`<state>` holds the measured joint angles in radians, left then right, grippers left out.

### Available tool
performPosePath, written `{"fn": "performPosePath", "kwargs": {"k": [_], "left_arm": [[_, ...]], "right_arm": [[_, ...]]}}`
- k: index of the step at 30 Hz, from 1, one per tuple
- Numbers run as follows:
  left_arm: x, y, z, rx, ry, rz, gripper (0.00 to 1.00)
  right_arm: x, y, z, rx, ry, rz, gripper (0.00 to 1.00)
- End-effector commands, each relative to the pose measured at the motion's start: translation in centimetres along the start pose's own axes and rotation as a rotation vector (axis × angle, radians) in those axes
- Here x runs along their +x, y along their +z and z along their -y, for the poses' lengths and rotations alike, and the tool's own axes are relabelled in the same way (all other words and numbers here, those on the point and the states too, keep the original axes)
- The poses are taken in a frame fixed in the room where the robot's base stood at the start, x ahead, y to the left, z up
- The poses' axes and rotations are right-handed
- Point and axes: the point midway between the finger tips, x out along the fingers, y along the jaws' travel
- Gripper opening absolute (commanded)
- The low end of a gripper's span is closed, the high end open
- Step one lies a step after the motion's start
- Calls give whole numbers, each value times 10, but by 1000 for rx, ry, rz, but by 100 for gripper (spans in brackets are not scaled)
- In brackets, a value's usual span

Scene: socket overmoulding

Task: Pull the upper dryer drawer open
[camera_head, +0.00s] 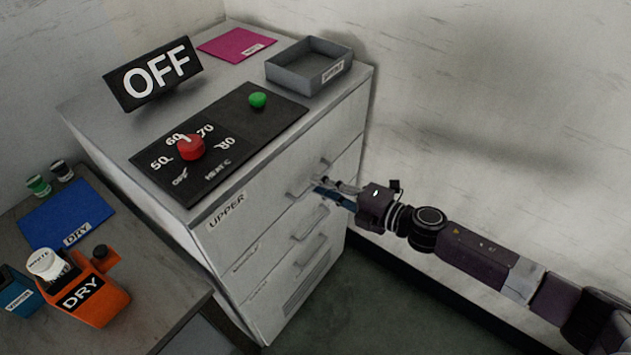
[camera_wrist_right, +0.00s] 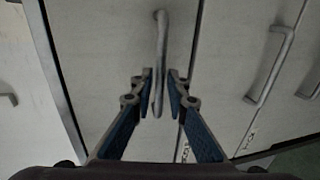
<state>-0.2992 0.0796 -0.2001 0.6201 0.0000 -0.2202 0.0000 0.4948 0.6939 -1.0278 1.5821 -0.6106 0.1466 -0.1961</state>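The white dryer cabinet (camera_head: 330,125) has a front of stacked drawers. The upper drawer (camera_head: 262,192), labelled UPPER, looks closed and flush. Its bar handle (camera_head: 296,192) shows partly behind my right gripper (camera_head: 321,187). In the right wrist view, the same handle (camera_wrist_right: 160,45) runs between the two blue-padded fingers of my right gripper (camera_wrist_right: 162,76). The fingers are parted around the handle, with a gap visible at the right finger; contact with the left finger cannot be told. My left gripper is not in view.
Lower drawer handles (camera_head: 310,222) sit below. On top are an OFF sign (camera_head: 152,74), a red knob (camera_head: 190,147), a green button (camera_head: 257,100) and a grey tray (camera_head: 310,66). A side table (camera_head: 150,300) holds an orange DRY container (camera_head: 100,298). Floor in front is clear.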

Motion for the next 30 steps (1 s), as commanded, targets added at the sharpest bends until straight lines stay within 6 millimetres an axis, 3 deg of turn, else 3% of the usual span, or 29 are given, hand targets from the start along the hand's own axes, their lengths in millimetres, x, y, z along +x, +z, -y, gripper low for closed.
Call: {"fn": "performPosePath", "kwargs": {"k": [7, 16, 20, 30], "left_arm": [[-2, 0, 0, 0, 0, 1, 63], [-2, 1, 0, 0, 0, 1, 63], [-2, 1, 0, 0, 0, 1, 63], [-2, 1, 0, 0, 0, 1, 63]], "right_arm": [[20, 0, 0, 0, 0, 1, 14], [21, 1, 1, 0, -1, 2, 13], [21, 1, 1, 1, -1, 2, 0], [21, 1, 1, 1, -1, 2, 0]]}}
